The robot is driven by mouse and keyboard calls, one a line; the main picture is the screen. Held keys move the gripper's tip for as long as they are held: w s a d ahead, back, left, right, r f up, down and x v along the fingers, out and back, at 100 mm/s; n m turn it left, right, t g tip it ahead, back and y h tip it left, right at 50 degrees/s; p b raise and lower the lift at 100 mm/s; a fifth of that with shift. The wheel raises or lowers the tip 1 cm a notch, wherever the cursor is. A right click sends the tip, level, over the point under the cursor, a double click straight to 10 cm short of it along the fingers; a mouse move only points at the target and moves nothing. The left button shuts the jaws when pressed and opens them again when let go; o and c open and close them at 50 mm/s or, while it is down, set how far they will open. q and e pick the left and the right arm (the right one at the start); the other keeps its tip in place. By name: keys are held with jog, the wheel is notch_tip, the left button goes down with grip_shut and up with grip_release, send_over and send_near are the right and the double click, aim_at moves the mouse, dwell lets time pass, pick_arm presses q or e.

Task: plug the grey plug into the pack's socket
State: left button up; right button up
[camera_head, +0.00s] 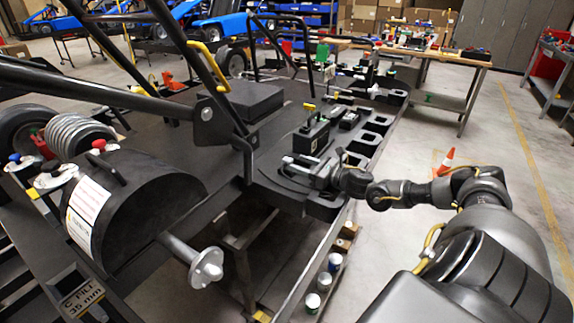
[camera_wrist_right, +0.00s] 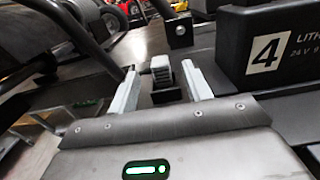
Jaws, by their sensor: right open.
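My right gripper (camera_head: 303,165) reaches in from the right over the black kart deck. In the right wrist view its two pale fingers (camera_wrist_right: 159,70) are apart, with the ribbed grey plug (camera_wrist_right: 161,66) between their tips. I see a gap on each side of the plug, so it does not look gripped. The black pack (camera_wrist_right: 268,48), marked with a white "4" label, stands to the right of the fingers. In the head view the pack (camera_head: 311,136) is just beyond the gripper. I cannot make out its socket. My left gripper is out of view.
A black upright block (camera_wrist_right: 179,31) with a round hole stands behind the plug. A black roll-cage bar (camera_head: 205,70) and a black drum-shaped housing (camera_head: 135,205) are on the left. Cans (camera_head: 324,281) stand on a shelf below the deck. Open floor lies to the right.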

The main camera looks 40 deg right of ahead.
aim_at(292, 160)
jog(key=p+x, duration=0.1)
jog(key=x, duration=0.4)
jog(key=shift+r, duration=0.15)
jog(key=shift+w+a, duration=0.1)
jog(key=shift+w, duration=0.15)
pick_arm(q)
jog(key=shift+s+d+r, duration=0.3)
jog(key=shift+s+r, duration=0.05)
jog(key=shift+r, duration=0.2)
pick_arm(e)
grip_shut()
